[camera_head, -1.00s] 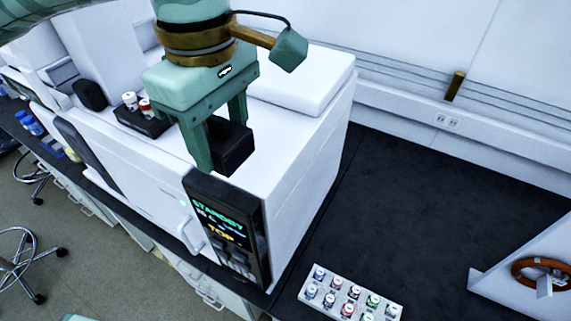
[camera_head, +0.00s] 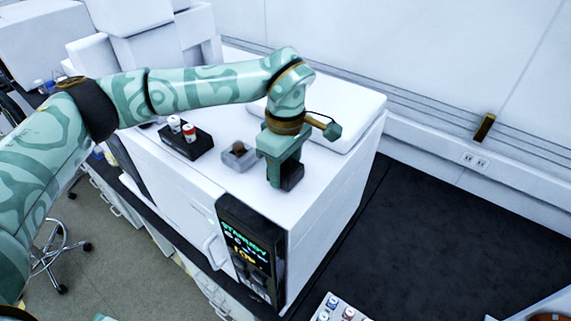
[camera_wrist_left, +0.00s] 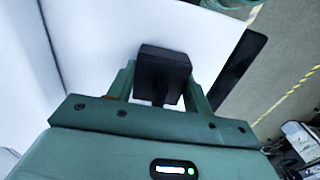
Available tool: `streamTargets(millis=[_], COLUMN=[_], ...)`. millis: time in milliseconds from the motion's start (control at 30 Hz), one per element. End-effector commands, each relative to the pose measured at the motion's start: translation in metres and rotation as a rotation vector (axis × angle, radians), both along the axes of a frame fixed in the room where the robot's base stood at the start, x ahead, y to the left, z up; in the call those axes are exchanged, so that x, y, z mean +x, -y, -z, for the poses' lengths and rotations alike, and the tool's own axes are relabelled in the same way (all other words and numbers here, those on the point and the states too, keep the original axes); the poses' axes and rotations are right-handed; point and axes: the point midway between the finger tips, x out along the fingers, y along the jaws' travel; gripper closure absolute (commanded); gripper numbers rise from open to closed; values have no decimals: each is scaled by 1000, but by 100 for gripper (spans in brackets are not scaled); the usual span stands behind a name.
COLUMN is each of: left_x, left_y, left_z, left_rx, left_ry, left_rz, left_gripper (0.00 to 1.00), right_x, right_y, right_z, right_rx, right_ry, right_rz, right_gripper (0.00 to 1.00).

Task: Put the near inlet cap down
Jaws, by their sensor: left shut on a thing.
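My left gripper (camera_head: 281,175) is shut on a dark block-shaped cap (camera_head: 292,173). It holds the cap at the white top of the instrument (camera_head: 325,165), on the right part of that top. I cannot tell whether the cap touches the surface. In the left wrist view the black cap (camera_wrist_left: 163,73) sits between both fingers, over white. To its left in the head view, a small grey inlet block (camera_head: 239,157) with a brown opening stands uncovered. My right gripper is not in view.
A black holder (camera_head: 186,144) with a white and a red-capped vial stands left of the grey block. A raised white lid (camera_head: 340,103) lies behind the gripper. The display panel (camera_head: 250,255) is on the front. A vial rack (camera_head: 337,310) sits on the black bench (camera_head: 430,235).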

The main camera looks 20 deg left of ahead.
Motion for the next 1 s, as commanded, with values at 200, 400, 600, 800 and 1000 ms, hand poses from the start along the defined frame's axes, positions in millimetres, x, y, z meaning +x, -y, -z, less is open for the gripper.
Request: streamTargets(millis=[200, 400, 600, 800, 1000], left_x=[0, 0, 0, 0, 2], left_y=[0, 0, 0, 0, 0], left_z=[9, 11, 12, 11, -10], left_rx=[-1, -1, -2, -2, -1], left_ry=[3, 2, 2, 2, 8], left_rz=[0, 0, 0, 0, 0], left_gripper=[72, 72, 28, 28, 28], right_x=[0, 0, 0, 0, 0], right_y=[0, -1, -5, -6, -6], right_z=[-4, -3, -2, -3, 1], right_rx=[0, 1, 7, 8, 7], right_ry=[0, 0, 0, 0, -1], right_rz=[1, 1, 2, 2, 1], right_gripper=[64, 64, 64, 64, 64])
